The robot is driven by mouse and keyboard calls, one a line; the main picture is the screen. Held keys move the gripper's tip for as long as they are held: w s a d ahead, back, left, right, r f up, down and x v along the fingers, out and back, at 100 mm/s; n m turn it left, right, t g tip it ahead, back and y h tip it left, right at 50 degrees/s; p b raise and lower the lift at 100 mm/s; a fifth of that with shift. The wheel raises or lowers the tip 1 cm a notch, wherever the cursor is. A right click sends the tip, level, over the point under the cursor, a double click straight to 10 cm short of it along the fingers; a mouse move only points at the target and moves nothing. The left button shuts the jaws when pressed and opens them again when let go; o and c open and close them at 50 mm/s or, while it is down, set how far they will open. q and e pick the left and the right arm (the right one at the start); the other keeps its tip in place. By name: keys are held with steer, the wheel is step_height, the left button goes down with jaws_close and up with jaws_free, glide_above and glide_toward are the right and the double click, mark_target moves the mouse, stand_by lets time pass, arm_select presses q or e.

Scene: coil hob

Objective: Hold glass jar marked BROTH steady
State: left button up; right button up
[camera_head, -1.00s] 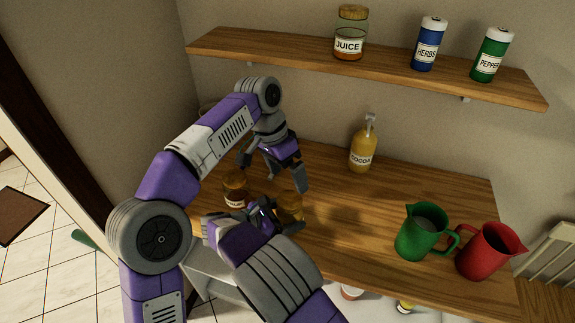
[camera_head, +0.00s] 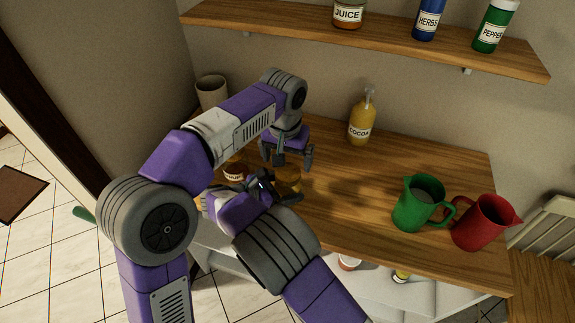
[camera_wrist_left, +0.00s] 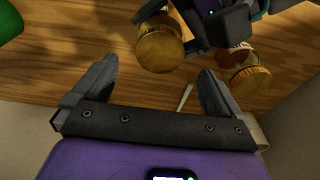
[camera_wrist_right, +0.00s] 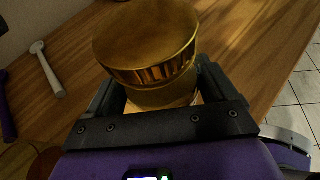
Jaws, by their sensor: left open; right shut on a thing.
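A glass jar with a gold lid (camera_wrist_right: 150,45) stands in my right gripper (camera_wrist_right: 155,90), which is shut on it. The jar also shows in the head view (camera_head: 288,178) and in the left wrist view (camera_wrist_left: 160,48). Its label is hidden, so I cannot read BROTH on it. My left gripper (camera_head: 293,161) is open and empty, just above and behind this jar in the head view. In the left wrist view its fingers (camera_wrist_left: 158,78) are apart, with the jar beyond them.
A second jar (camera_head: 233,171) with a partly hidden label stands left of the held one. A COCOA bottle (camera_head: 361,120) stands at the back. Green (camera_head: 418,205) and red (camera_head: 483,224) jugs stand at the right. The counter's middle is clear. A shelf (camera_head: 390,45) runs above.

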mark_target(288, 172)
arm_select(q)
steer(key=shift+w+d+f, duration=0.1)
steer(key=shift+w+f, duration=0.05)
steer(key=shift+f, duration=1)
steer(key=shift+w+f, duration=0.1)
steer(key=shift+f, duration=1)
steer(key=c, duration=1.3)
steer(key=shift+o, duration=0.2)
steer(key=m, duration=0.5)
steer(key=shift+h, duration=0.3)
steer(key=m+g, duration=0.1)
steer(key=m, duration=0.4)
steer(key=shift+w, duration=0.1)
steer(key=m, duration=0.6)
steer(key=shift+g, duration=0.3)
steer(key=m, duration=0.4)
steer(key=shift+w+m+g, duration=0.1)
steer(key=shift+m+g, duration=0.2)
